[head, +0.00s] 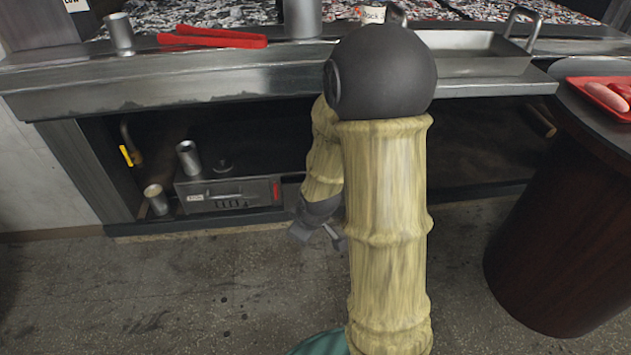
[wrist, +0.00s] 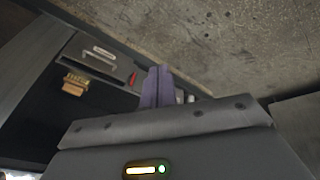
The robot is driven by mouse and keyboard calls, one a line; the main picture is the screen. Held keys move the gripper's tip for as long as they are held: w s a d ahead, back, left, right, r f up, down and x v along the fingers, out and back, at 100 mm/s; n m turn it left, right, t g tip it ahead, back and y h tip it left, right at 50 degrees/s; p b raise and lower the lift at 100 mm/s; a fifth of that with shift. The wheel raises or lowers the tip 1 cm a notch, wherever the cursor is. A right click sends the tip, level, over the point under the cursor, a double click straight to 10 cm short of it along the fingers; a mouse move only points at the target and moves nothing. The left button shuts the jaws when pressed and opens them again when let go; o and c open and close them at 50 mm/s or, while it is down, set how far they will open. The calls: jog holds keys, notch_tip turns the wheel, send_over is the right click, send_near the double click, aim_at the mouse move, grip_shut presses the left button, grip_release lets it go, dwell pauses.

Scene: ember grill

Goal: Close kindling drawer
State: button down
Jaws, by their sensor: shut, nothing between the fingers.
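The kindling drawer (head: 232,190) is a low grey metal unit on the shelf under the grill counter, with a bar handle, a pale label and a red mark at its right end. In the wrist view my gripper's fingers (wrist: 157,85) are together and empty. My arm hides the shelf right of the drawer.
A metal cup (head: 188,157) stands by the drawer, and another cup (head: 156,198) stands left of it. Red tongs (head: 215,38) lie on the counter (head: 150,90) above. A dark round table (head: 550,240) stands at the right. The floor (head: 150,290) at front left is clear.

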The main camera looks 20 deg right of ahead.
jog(key=s+a+r+m+p, duration=0.2)
jog(key=s+r+m, duration=0.1)
jog(key=r, duration=0.4)
jog(key=s+a+r+m+g+p, duration=0.1)
jog(key=s+a+r+m+p, duration=0.1)
jog(key=s+r, duration=0.4)
jog(key=shift+r+m+g+p, duration=0.3)
jog(key=shift+r+m+p, duration=0.35)
jog(key=shift+m, duration=0.25)
jog(key=shift+a, duration=0.1)
